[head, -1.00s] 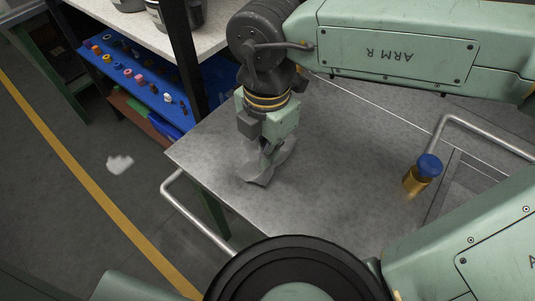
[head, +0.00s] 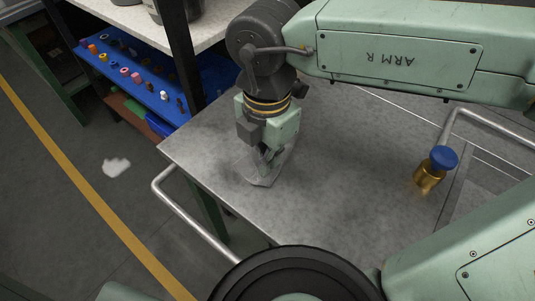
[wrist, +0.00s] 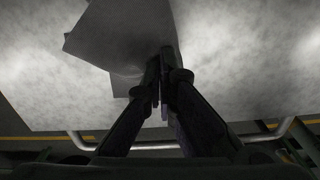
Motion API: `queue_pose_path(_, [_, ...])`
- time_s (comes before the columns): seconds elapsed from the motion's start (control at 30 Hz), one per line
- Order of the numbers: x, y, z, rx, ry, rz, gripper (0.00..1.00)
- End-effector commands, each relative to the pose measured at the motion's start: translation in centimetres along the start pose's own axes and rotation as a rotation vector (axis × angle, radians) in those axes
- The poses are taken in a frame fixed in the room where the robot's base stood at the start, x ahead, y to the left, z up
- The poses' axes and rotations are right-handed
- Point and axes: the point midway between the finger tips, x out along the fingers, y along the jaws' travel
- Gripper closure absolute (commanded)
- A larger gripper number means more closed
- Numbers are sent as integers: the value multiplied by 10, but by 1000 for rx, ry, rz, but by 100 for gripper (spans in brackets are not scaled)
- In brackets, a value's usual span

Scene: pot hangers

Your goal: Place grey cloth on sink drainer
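The grey cloth (head: 262,172) is below my gripper near the left end of the grey worktop, creased and much like the worktop in colour. In the wrist view the cloth (wrist: 122,38) spreads up and left from the fingertips. My gripper (head: 267,156) points down, and in the wrist view its fingers (wrist: 162,68) are close together with the cloth pinched at their tips. I cannot tell how far the cloth is off the worktop. A sink recess (head: 482,190) shows at the right, partly hidden by my own body; I cannot make out a separate drainer.
A brass tap with a blue knob (head: 443,158) and a metal pipe (head: 483,122) stand by the sink. A rail (head: 188,213) runs along the worktop's left edge. Shelves with a blue tray (head: 135,75) stand at the upper left. The worktop's middle (head: 350,170) is clear.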

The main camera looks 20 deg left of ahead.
Motion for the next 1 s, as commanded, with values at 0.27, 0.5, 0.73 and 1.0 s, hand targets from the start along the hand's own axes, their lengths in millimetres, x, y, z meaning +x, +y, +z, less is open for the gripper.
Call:
queue_pose_path(0.27, [-11,0,0,0,-1,1,100])
queue_pose_path(0.5, [-61,0,0,1,-1,1,100])
queue_pose_path(0.73, [-91,0,0,0,1,1,100])
queue_pose_path(1.0, [-92,0,0,-1,0,0,100])
